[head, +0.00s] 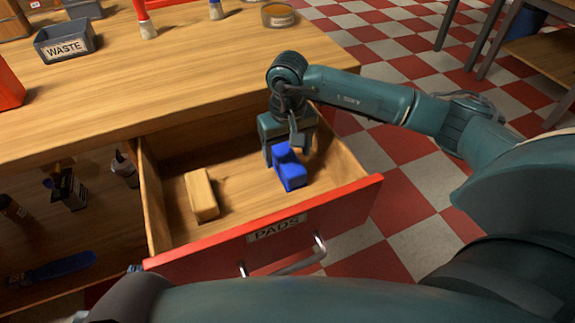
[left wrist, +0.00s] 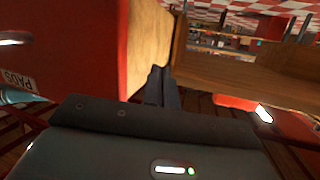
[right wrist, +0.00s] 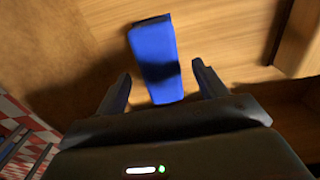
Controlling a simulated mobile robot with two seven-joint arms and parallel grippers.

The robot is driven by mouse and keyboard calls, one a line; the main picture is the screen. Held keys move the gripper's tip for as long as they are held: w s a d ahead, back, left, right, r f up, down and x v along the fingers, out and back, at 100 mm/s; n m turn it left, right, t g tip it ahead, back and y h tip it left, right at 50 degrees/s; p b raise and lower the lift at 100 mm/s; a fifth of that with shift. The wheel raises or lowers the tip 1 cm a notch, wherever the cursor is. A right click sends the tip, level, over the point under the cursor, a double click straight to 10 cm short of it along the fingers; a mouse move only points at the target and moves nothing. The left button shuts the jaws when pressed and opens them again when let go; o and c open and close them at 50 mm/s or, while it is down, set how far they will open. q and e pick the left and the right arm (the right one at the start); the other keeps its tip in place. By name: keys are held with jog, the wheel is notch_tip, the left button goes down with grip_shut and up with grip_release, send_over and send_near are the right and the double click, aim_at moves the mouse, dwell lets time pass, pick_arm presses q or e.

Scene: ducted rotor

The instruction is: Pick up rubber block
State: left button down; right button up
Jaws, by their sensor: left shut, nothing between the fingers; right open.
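A blue block (head: 290,167), which looks like the rubber block, lies in the open drawer (head: 160,222), right of its middle. A tan block (head: 202,194) lies in the drawer's left part. My right gripper (head: 285,148) is over the drawer at the blue block's far end, fingers pointing down. In the right wrist view the open fingers (right wrist: 162,88) stand on either side of the blue block's near end, with gaps visible. My left gripper's fingers (left wrist: 162,85) are shut and empty beside the red drawer front; in the head view this gripper is mostly hidden.
The red drawer front (head: 345,212) carries a PADS label and a metal handle (head: 290,262). The bench top (head: 170,90) holds a WASTE bin (head: 66,42), brushes and a round tin (head: 278,15). Tools lie on a shelf below left.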

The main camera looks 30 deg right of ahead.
aim_at(287, 158)
notch_tip(287, 158, down, 2)
jog(key=shift+f, duration=0.15)
pick_arm(q)
jog(key=shift+d+t, duration=0.15)
jog(key=shift+t, duration=0.15)
pick_arm(e)
jog(key=shift+c, duration=0.4)
jog(key=c, duration=1)
notch_tip(287, 158, up, 9)
jog(key=shift+r+p, duration=0.1)
jog(key=shift+p, duration=0.75)
jog(key=shift+c, duration=0.3)
pick_arm(q)
jog(key=shift+s+a+g, duration=0.25)
jog(key=shift+g, duration=0.55)
pick_arm(e)
jog(key=shift+r, duration=0.45)
